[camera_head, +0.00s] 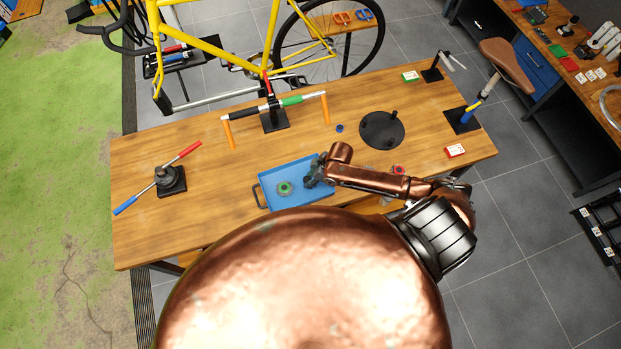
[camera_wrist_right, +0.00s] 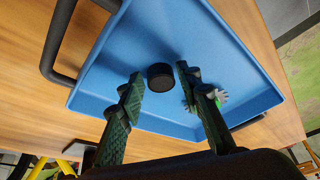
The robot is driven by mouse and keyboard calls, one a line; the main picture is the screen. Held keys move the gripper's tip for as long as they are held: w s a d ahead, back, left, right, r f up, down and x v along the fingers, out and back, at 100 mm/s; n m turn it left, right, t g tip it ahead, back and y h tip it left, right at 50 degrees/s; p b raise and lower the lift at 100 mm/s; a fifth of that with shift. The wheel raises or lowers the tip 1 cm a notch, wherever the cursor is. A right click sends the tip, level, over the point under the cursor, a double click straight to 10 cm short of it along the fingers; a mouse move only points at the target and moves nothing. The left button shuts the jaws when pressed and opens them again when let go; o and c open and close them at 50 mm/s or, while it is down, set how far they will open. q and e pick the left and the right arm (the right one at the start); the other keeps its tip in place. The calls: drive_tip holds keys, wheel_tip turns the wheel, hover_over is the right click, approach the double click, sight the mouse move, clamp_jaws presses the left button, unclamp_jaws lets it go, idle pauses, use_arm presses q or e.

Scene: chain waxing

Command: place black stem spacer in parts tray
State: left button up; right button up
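The black stem spacer (camera_wrist_right: 160,77) is a short dark cylinder over the blue parts tray (camera_wrist_right: 112,62). It sits between the tips of my right gripper (camera_wrist_right: 159,73), with a gap to each finger. The fingers are spread open. I cannot tell whether the spacer rests on the tray floor. In the head view my right gripper (camera_head: 313,177) reaches into the right part of the blue tray (camera_head: 303,199); the spacer is not discernible there. My left gripper is not in view.
A round part with a green centre (camera_head: 285,187) lies in the tray. A torque-wrench-like tool on a black stand (camera_head: 171,181) is at left. A black round plate (camera_head: 382,130) and small blue ring (camera_head: 339,128) lie behind. Bare wood lies left of the tray.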

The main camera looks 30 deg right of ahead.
drive_tip(key=shift+o, duration=0.9)
drive_tip(key=shift+r, duration=0.15)
drive_tip(key=v, duration=1.2)
